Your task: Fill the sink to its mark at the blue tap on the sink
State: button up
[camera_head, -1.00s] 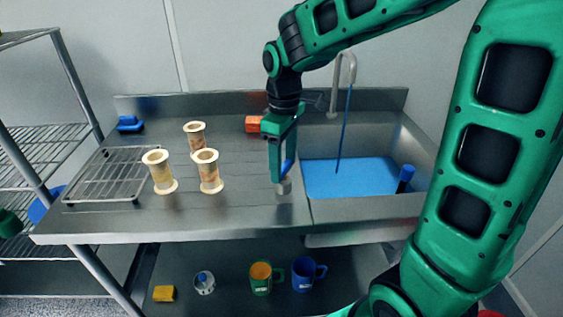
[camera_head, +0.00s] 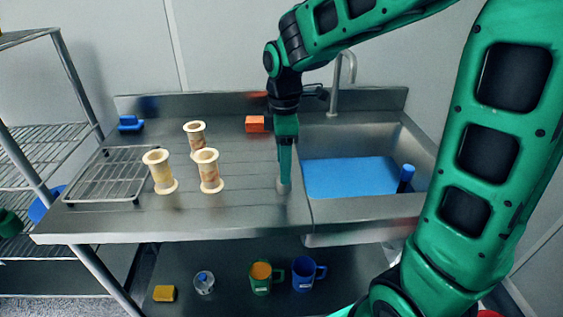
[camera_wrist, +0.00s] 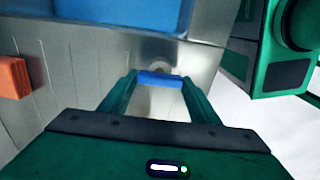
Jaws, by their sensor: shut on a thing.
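The sink (camera_head: 350,207) on the right of the steel counter holds flat blue water (camera_head: 348,177); I cannot make out its mark. The spout (camera_head: 334,95) curves over the sink's back edge, and no stream shows below it. The blue tap's handle (camera_wrist: 160,79) lies as a short bar between my fingers in the wrist view. Its grey base (camera_head: 284,188) stands on the counter at the sink's left front. My gripper (camera_head: 285,178) points down over it, shut on the handle, and hides most of the tap in the head view.
Three cream spools (camera_head: 208,172) and a wire rack (camera_head: 108,176) stand left on the counter. An orange block (camera_head: 255,124) lies behind my gripper. A blue-topped dark cylinder (camera_head: 406,174) is at the sink's right. Green (camera_head: 261,283) and blue (camera_head: 303,277) mugs stand below.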

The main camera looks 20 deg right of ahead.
jog(key=shift+w+d+r, duration=0.1)
jog(key=shift+w+d, duration=0.05)
jog(key=o, duration=1)
jog(key=shift+o, duration=0.2)
notch_tip(320, 180, up, 11)
jog(key=shift+f, duration=0.2)
jog(key=s+d+f+m, duration=0.5)
jog(key=s+d+m, duration=0.3)
jog(key=s+m, duration=0.2)
jog(key=s+d+f+m, duration=0.5)
jog(key=s+d+m, duration=0.4)
jog(key=s, duration=0.5)
jog(key=shift+f+m, duration=0.3)
jog(key=shift+m, duration=0.7)
